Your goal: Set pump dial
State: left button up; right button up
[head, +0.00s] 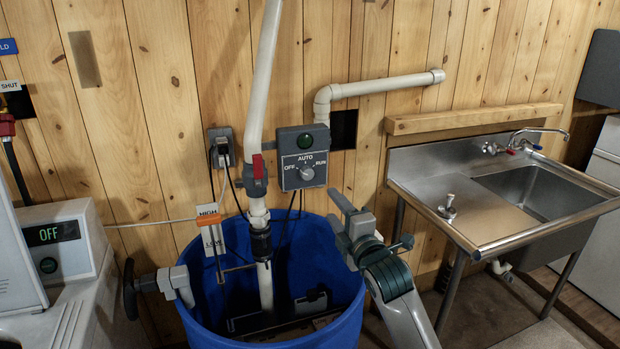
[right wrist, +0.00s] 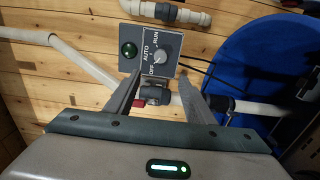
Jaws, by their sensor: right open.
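The pump control box (head: 292,178) is a dark grey panel on the pine wall, with a green lamp (head: 305,140) and a grey round dial (head: 306,173) marked OFF, AUTO and RUN. The dial's exact setting is too small to tell. My right gripper (head: 337,208) is open and empty, below and to the right of the box, apart from the dial. In the right wrist view the dial (right wrist: 159,58) shows just beyond the two open fingers (right wrist: 160,86), on the tilted box (right wrist: 128,68). My left gripper is not in view.
A blue barrel (head: 345,315) stands below the box, with a white pipe (head: 267,70) and red-handled valve (head: 258,167) left of the dial. A float-switch plate marked HIGH and LOW (head: 211,232) hangs by the barrel. A steel sink (head: 430,205) stands right.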

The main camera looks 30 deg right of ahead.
aim_at(308, 175)
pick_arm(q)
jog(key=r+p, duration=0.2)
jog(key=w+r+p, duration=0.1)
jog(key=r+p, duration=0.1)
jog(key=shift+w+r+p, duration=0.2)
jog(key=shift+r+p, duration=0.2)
pick_arm(e)
jog(key=x, duration=1.7)
jog(key=shift+w+d+f, duration=0.1)
jog(key=shift+w+d, duration=0.05)
jog(key=shift+w, duration=0.1)
jog(key=shift+c, duration=0.4)
jog(key=c, duration=1)
